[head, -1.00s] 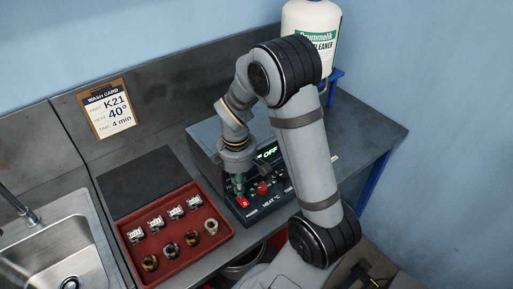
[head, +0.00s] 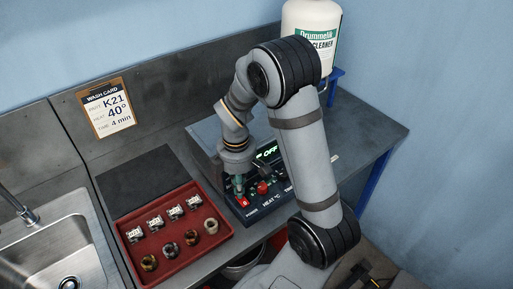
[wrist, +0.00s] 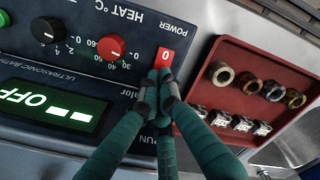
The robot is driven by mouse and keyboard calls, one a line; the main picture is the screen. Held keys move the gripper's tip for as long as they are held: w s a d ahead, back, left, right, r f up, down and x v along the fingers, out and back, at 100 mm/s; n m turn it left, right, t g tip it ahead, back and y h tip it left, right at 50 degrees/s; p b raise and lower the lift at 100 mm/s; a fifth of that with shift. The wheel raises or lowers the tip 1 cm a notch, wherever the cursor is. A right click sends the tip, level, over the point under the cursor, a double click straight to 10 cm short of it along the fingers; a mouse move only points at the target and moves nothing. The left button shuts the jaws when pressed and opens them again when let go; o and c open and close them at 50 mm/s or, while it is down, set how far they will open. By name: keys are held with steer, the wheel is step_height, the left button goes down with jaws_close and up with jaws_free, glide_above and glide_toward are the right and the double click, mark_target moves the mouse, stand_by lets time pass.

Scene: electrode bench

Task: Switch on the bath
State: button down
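The ultrasonic bath (head: 205,136) stands on the bench with its dark control panel facing front. Its green display (wrist: 52,106) reads OFF. The red power switch (wrist: 165,57), marked 0, sits at the panel's end under the POWER label; it also shows in the head view (head: 243,202). My gripper (wrist: 161,76) has teal fingers with their tips together and nothing held between them. The tips are right at the display-side edge of the switch; I cannot tell whether they touch it. In the head view my gripper (head: 239,188) points down over the panel, and my arm hides part of the bath.
A red heat knob (wrist: 110,47) and a black knob (wrist: 46,30) are beside the switch. A red tray (head: 158,242) with several rings and labelled parts lies left of the bath. A sink (head: 55,250) is farther left. A cleaner bottle (head: 312,35) stands behind my arm.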

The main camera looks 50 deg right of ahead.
steer(key=shift+f+b, duration=0.6)
steer(key=shift+f, duration=0.1)
steer(key=shift+r, duration=0.15)
step_height(320, 180, up, 7)
steer(key=p, duration=0.6)
steer(key=shift+f, duration=0.2)
step_height(320, 180, down, 7)
steer(key=b, duration=0.6)
steer(key=shift+f, duration=0.1)
steer(key=shift+s+r, duration=0.1)
steer(key=shift+r, duration=0.3)
steer(key=shift+f, duration=0.1)
